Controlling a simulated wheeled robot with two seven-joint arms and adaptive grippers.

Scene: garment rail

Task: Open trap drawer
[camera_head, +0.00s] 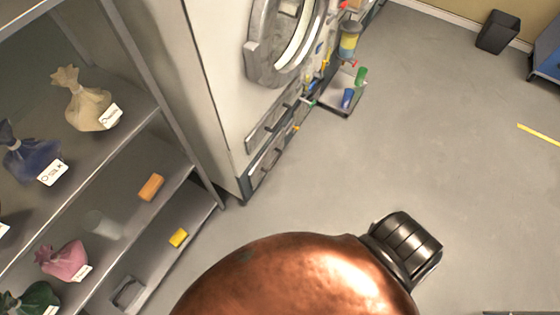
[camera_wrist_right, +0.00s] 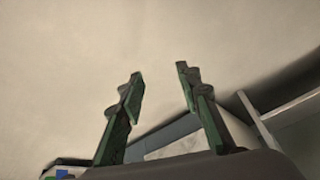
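A large pale machine (camera_head: 215,75) with a round grey door (camera_head: 285,40) stands at the top centre of the head view. Low on its front are two long dark-framed panels with handles, an upper one (camera_head: 272,122) and a lower one (camera_head: 266,160). Both look closed; I cannot tell which is the trap drawer. In the right wrist view my right gripper (camera_wrist_right: 160,80) is open, with its two green and dark fingers apart and nothing between them. A plain pale surface (camera_wrist_right: 150,40) fills the view beyond them. My left gripper is in neither view.
A grey shelf rack (camera_head: 140,95) with tied bags stands at the left, beside the machine. A low tray (camera_head: 340,105) with coloured cups sits on the right of the machine. A dark bin (camera_head: 498,32) stands at the back right. The floor (camera_head: 450,150) in the middle right is clear.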

